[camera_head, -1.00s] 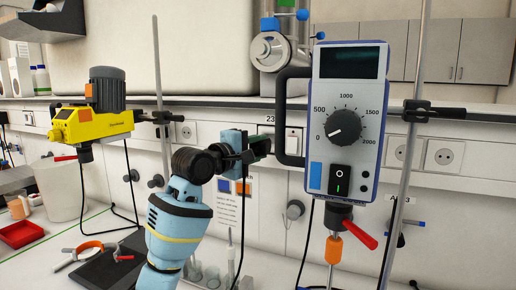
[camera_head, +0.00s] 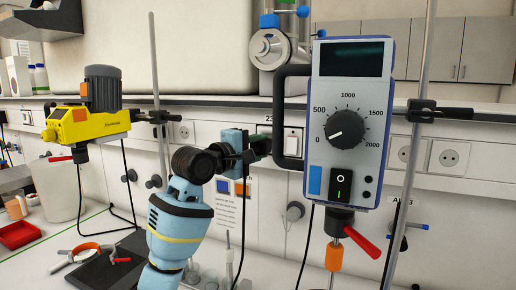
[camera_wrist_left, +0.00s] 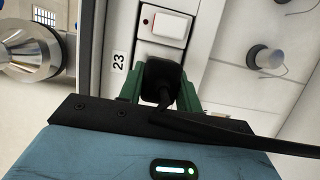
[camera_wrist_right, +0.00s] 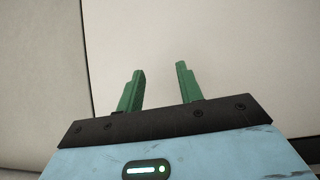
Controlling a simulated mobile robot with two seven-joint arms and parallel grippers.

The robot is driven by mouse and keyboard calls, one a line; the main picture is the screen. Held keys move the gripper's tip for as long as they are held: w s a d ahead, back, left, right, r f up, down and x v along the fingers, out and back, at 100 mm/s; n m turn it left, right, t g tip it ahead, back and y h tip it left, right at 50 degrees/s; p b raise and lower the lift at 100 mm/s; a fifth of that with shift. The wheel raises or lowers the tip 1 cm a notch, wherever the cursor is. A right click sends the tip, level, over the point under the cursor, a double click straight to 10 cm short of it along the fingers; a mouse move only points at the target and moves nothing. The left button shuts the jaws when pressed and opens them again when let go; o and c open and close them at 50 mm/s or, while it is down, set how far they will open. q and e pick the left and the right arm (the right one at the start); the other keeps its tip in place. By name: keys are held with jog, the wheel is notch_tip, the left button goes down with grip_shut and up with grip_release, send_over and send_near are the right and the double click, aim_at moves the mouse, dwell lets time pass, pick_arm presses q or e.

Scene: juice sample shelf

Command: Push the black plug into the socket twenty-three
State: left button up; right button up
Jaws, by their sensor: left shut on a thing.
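My left gripper (camera_head: 262,147) is at the wall rail, left of the white switch (camera_head: 292,141). In the left wrist view, its green fingers (camera_wrist_left: 160,92) are shut on the black plug (camera_wrist_left: 163,76), and a black cable runs off to the right. The plug is in front of the panel beside the label 23 (camera_wrist_left: 118,62), next to the rocker switch (camera_wrist_left: 166,27). The plug and gripper cover the face of socket twenty-three; I cannot tell how deep the plug sits. My right gripper (camera_wrist_right: 160,70) is open and empty before a plain pale surface.
A blue-grey stirrer with a dial (camera_head: 347,125) hangs on a stand just right of my left gripper. A yellow stirrer (camera_head: 92,115) is at the left. Other wall sockets (camera_head: 449,157) are at the right. A red tray (camera_head: 20,235) lies at the lower left.

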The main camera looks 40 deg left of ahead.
pick_arm(q)
jog(key=shift+w+a+r, duration=0.1)
jog(key=shift+w+a, duration=0.2)
jog(key=shift+w, duration=0.6)
jog(key=shift+w+a, duration=0.3)
jog(key=shift+w, duration=0.6)
dwell(1.5)
jog(key=o, duration=1.2)
jog(key=shift+o, duration=0.2)
jog(key=s, duration=0.7)
jog(key=shift+s+a, duration=0.15)
jog(key=shift+s, duration=0.25)
